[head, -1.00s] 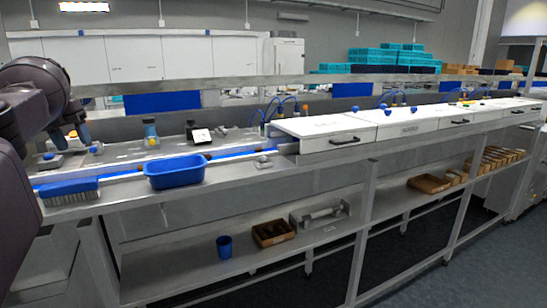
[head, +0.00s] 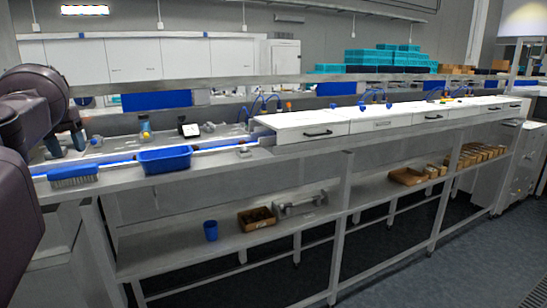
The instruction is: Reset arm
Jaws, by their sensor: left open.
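My left arm comes in from the left edge. Its dark gripper (head: 65,148) points down over the far left end of the steel bench, with its grey-blue fingers apart. I see nothing held between the fingers. Whether the fingertips touch anything on the bench cannot be told at this size. My right gripper is not in view.
A blue brush (head: 73,174) and a blue tub (head: 165,160) stand near the bench's front edge, right of the gripper. White drawer units (head: 305,127) run along the right. A blue cup (head: 210,230) and a brown box (head: 257,218) sit on the lower shelf. The floor in front is clear.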

